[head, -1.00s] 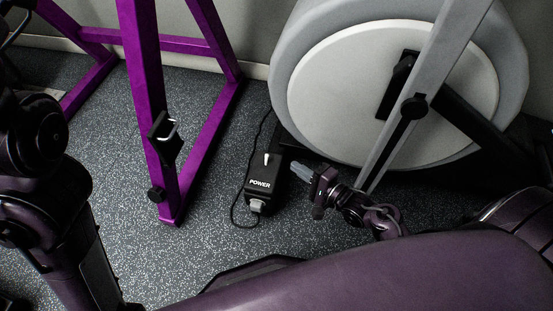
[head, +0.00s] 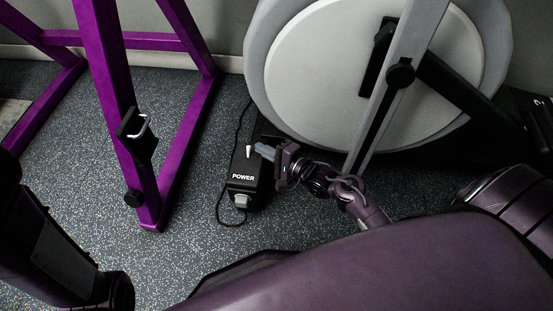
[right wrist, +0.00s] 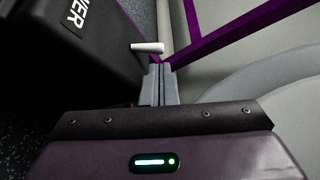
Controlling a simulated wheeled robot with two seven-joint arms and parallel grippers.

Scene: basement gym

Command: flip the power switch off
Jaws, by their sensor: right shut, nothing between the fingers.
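A black box marked POWER (head: 243,182) lies on the floor beside the exercise machine. A small white switch lever (head: 248,151) stands up near its far end. My right gripper (head: 264,151) is shut and empty, with its grey fingertips just right of the lever. In the right wrist view the white lever (right wrist: 148,47) sticks out sideways from the black box (right wrist: 85,45). The shut fingertips (right wrist: 161,68) are very close to it there; I cannot tell whether they touch. My left gripper is out of view; only part of my left arm shows.
A machine with a big pale disc (head: 330,75) stands behind and right of the box. A purple metal frame (head: 185,140) stands to its left. A black cable (head: 219,205) runs along the box's left side. Speckled floor (head: 75,140) is clear further left.

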